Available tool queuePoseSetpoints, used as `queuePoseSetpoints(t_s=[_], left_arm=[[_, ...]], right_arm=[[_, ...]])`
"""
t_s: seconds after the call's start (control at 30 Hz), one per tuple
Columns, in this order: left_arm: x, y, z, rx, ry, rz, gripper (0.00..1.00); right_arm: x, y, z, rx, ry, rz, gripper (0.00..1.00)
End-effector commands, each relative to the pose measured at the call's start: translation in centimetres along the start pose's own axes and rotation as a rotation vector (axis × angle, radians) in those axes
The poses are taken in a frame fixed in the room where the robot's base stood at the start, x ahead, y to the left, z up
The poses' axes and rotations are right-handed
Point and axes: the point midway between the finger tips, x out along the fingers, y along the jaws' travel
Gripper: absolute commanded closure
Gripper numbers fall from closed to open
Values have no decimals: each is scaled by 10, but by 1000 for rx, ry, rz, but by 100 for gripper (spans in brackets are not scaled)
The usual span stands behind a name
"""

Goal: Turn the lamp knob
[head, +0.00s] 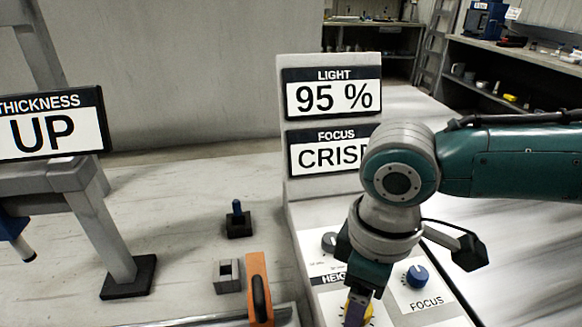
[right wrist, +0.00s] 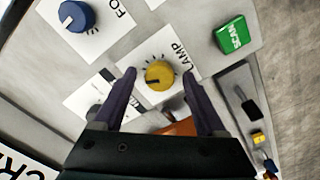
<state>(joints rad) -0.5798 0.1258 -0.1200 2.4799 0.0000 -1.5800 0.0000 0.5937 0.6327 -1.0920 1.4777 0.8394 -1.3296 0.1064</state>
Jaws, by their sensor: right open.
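The yellow lamp knob (right wrist: 159,75) sits on a white plate marked "LAMP" in the right wrist view, its dark pointer mark toward the lower left. In the head view the knob (head: 352,314) is partly covered by my right gripper (head: 357,298). My right gripper (right wrist: 159,71) is open, with one finger on each side of the knob in the picture. Gaps show between fingers and knob; I cannot tell how far down the fingertips reach. The light display (head: 333,96) reads "95 %". My left gripper is not in view.
A blue focus knob (head: 417,275) and a grey knob (head: 330,243) are on the same panel. A green scan button (right wrist: 233,36) lies beyond the lamp plate. The focus display (head: 318,155) is partly hidden by my arm. An orange part (head: 258,285) stands left of the panel.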

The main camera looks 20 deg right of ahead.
Motion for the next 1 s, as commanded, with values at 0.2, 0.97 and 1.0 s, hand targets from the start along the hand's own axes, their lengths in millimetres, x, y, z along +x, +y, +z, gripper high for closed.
queuePoseSetpoints(t_s=[0.2,0.97,1.0], left_arm=[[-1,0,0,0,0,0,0],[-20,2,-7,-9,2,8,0],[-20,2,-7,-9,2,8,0]], right_arm=[[-3,0,0,0,1,0,26],[-100,0,0,1,0,0,26],[-100,0,0,1,0,0,26]])
